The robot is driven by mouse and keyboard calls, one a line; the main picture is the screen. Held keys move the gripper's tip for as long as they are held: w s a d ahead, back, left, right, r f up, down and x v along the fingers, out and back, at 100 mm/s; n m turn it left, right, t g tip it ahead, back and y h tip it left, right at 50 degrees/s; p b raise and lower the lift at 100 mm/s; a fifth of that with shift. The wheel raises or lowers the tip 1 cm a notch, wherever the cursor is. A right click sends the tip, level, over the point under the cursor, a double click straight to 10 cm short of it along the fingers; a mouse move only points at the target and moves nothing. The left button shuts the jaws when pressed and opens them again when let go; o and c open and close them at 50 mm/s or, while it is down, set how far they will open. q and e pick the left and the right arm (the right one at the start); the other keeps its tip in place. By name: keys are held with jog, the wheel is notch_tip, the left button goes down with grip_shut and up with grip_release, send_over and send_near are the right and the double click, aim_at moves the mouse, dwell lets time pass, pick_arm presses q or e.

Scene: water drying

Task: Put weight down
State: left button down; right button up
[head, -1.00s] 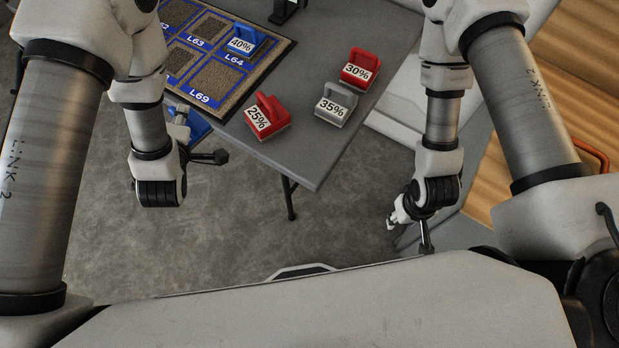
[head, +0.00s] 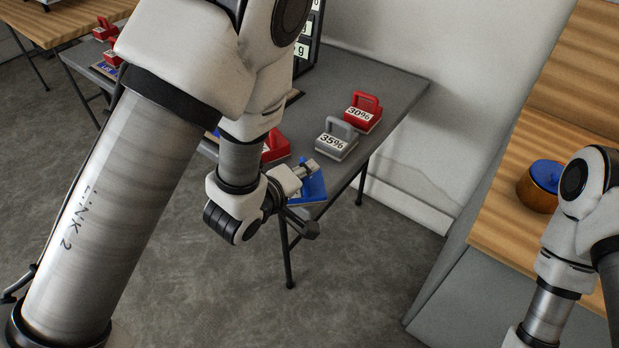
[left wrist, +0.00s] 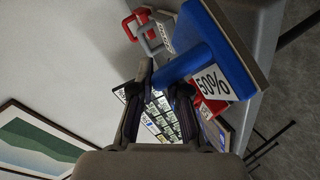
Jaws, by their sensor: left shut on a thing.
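A blue weight labelled 50% (left wrist: 212,60) is held in my left gripper (left wrist: 168,88), whose fingers are closed on its handle in the left wrist view. In the head view, the blue weight (head: 313,190) hangs at the tip of my left gripper (head: 300,172), in front of the grey table's (head: 385,82) near edge. A grey 35% weight (head: 337,140) and a red 30% weight (head: 362,113) stand on the table to the right. Another red weight (head: 275,147) is partly hidden behind my left gripper. My right gripper is out of the picture.
A display with number tiles (head: 308,35) stands at the table's back, mostly hidden by my left arm. More red weights (head: 106,30) are at the far left. A wooden bench (head: 505,165) on the right carries an orange pot with a blue lid (head: 541,186).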

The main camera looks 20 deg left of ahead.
pick_arm(q)
jog(key=w, duration=0.3)
jog(key=shift+w+a+r+p, duration=0.2)
jog(key=shift+w+a+p, duration=0.1)
jog(key=shift+w+p, duration=0.05)
jog(key=w+f, duration=0.2)
jog(key=w+a+f, duration=0.1)
jog(key=w, duration=0.1)
jog(key=shift+w+f, duration=0.25)
jog(key=shift+f, duration=0.1)
jog(key=shift+w+a+f, duration=0.1)
jog(key=shift+w+f, duration=0.05)
jog(key=shift+f, duration=0.2)
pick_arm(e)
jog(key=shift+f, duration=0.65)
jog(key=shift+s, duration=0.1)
pick_arm(q)
jog(key=c, duration=1.2)
grip_release()
jog(key=shift+f, duration=0.1)
jog(key=shift+o, duration=0.2)
